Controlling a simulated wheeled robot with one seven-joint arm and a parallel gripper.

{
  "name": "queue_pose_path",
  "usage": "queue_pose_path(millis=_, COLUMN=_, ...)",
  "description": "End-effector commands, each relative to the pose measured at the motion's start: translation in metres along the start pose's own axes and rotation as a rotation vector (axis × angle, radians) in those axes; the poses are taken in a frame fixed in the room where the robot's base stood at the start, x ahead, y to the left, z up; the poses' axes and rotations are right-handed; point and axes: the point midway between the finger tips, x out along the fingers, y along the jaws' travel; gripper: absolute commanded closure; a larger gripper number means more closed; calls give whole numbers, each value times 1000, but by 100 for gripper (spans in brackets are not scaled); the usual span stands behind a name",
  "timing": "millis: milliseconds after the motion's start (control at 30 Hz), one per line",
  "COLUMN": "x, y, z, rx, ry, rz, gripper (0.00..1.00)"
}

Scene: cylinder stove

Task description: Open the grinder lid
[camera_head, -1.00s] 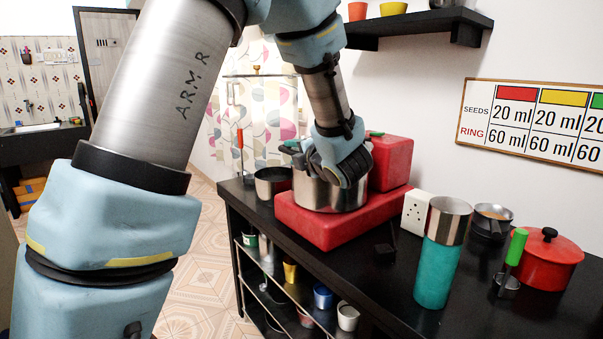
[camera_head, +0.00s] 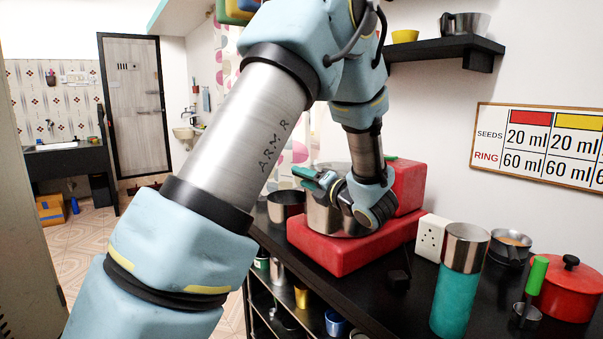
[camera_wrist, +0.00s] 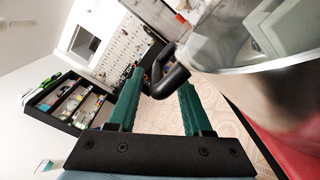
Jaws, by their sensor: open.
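The grinder has a red base (camera_head: 342,254) and a steel jar (camera_head: 325,218) on the counter. In the wrist view, the grinder lid (camera_wrist: 235,42) looks clear and sits over the steel jar (camera_wrist: 275,92). A black looped handle (camera_wrist: 168,82) sticks out at its edge. My gripper (camera_wrist: 161,80) is open, with a green finger on each side of the handle; I cannot tell if they touch it. In the head view, my gripper (camera_head: 313,180) is at the jar's upper left, and my wrist hides much of the jar's top.
A steel pot (camera_head: 285,205) stands left of the grinder. To its right are a white socket box (camera_head: 431,237), a teal and steel cylinder (camera_head: 459,285), a small pan (camera_head: 509,247) and a red lidded pot (camera_head: 568,290). A dark shelf (camera_head: 445,49) hangs above.

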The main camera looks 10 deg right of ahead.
Motion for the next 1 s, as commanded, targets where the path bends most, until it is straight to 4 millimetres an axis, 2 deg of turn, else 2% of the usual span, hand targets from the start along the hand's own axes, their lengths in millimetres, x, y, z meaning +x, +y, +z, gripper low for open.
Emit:
queue_pose_path(millis=167, x=12, y=0, z=0, rx=0, ry=0, rz=-1, gripper=50)
queue_pose_path(millis=467, x=14, y=0, z=0, rx=0, ry=-1, rz=-1, gripper=52)
queue_pose_path(millis=900, x=13, y=0, z=0, rx=0, ry=-1, rz=-1, gripper=100)
queue_pose_path(millis=1000, x=13, y=0, z=0, rx=0, ry=-1, rz=-1, gripper=100)
